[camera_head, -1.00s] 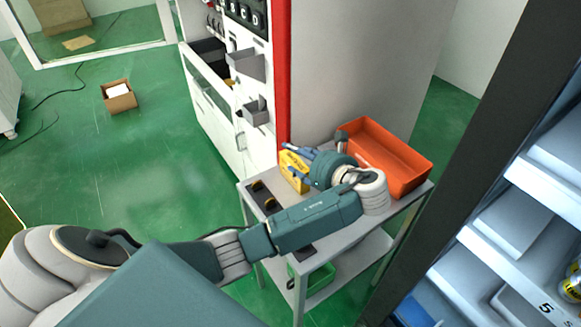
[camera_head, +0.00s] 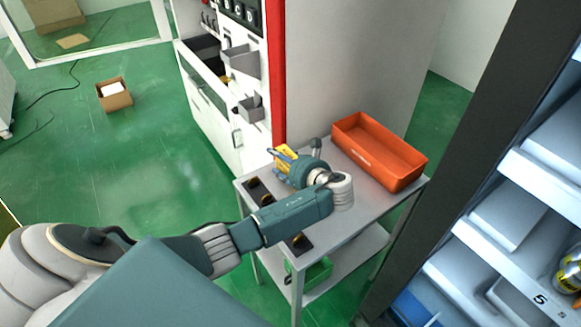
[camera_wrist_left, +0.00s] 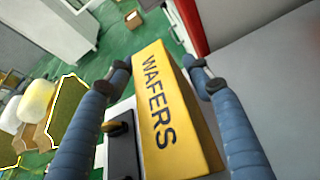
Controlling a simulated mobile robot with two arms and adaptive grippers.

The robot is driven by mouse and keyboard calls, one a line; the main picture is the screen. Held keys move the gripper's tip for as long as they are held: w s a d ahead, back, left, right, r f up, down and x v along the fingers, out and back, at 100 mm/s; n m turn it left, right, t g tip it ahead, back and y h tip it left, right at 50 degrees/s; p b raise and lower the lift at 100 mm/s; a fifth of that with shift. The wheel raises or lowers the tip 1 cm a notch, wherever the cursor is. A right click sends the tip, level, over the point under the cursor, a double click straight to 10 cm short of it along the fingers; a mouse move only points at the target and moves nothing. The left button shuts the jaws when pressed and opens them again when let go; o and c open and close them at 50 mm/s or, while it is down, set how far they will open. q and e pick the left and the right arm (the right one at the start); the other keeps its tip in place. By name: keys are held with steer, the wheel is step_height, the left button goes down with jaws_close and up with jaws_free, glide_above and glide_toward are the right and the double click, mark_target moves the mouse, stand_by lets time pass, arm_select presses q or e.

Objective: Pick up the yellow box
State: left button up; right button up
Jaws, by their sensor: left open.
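The yellow box (camera_wrist_left: 160,108), printed "WAFERS", stands upright on the grey cart (camera_head: 345,228). In the left wrist view it fills the middle, between the two blue fingers of my left gripper (camera_wrist_left: 162,72). The fingers are open, one on each side of the box. A gap shows on the left side; I cannot tell whether the right finger touches. In the head view my left gripper (camera_head: 283,163) covers most of the box, and only a bit of yellow (camera_head: 284,152) shows. My right gripper is out of view.
An orange tray (camera_head: 376,150) lies on the cart to the right of the gripper. A dark holder (camera_head: 258,190) is along the cart's left edge. The vending machine (camera_head: 220,110) stands behind, and a shelf (camera_head: 500,210) is at right.

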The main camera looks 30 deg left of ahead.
arm_select(q)
steer(key=shift+r, duration=0.1)
steer(key=c, duration=1)
steer(key=shift+r, duration=0.1)
